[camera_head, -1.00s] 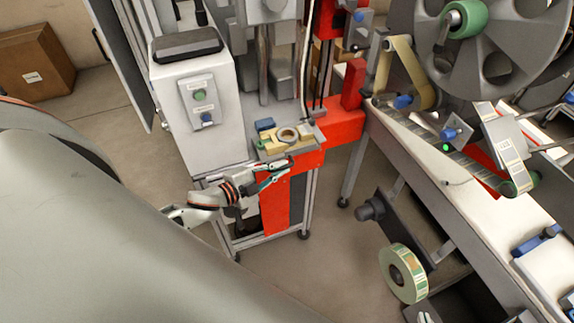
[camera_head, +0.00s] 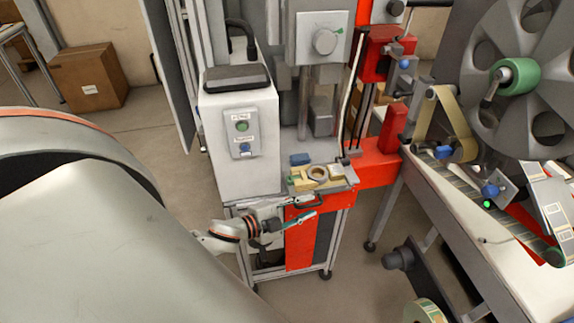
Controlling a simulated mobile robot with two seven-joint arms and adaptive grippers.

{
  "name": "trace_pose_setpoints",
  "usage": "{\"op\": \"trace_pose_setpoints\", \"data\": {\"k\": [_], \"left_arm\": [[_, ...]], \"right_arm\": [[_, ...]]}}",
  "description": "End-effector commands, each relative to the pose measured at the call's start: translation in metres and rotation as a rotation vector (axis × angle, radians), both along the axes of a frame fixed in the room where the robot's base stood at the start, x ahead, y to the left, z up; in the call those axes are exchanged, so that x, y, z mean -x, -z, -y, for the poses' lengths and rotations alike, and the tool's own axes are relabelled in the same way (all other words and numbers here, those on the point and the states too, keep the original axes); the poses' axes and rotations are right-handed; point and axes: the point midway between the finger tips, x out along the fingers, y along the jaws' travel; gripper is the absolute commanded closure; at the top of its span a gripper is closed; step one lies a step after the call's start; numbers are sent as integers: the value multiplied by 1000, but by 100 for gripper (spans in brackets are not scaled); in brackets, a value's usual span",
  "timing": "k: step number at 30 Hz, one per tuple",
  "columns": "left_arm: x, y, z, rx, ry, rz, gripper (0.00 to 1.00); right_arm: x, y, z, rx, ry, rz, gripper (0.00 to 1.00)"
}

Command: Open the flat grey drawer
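A flat grey drawer-like tray (camera_head: 342,183) sits at the top front of the red-fronted stand, with a dark handle at its front edge. A tape ring (camera_head: 318,173) and yellowish pieces are on or just above it. I cannot tell how far the drawer is out. My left gripper (camera_head: 314,207) is at the front of the stand, just below the tray. Its two fingers are apart, one above the other, near the handle. I cannot tell whether they touch it. My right gripper is not in view.
A grey control box (camera_head: 242,165) with green and blue buttons stands left of the tray. A small blue block (camera_head: 300,159) lies behind it. A red bracket (camera_head: 378,170) and a white machine bench (camera_head: 480,240) are to the right. Open floor lies below the stand.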

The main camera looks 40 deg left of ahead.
Motion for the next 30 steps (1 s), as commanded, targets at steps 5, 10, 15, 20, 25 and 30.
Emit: {"op": "trace_pose_setpoints", "data": {"k": [5,10,15,20,25,30], "left_arm": [[31,-5,-10,-2,0,-5,75],[59,-12,-19,-1,-1,-4,75],[81,-18,-26,1,-1,-3,75],[93,-21,-30,0,0,-2,75],[96,-22,-31,1,0,-1,75],[96,-22,-31,0,1,-1,75]], "right_arm": [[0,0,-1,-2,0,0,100],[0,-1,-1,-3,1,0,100],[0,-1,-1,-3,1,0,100],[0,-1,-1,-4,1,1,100],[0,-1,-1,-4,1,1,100],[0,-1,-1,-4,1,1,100]]}}
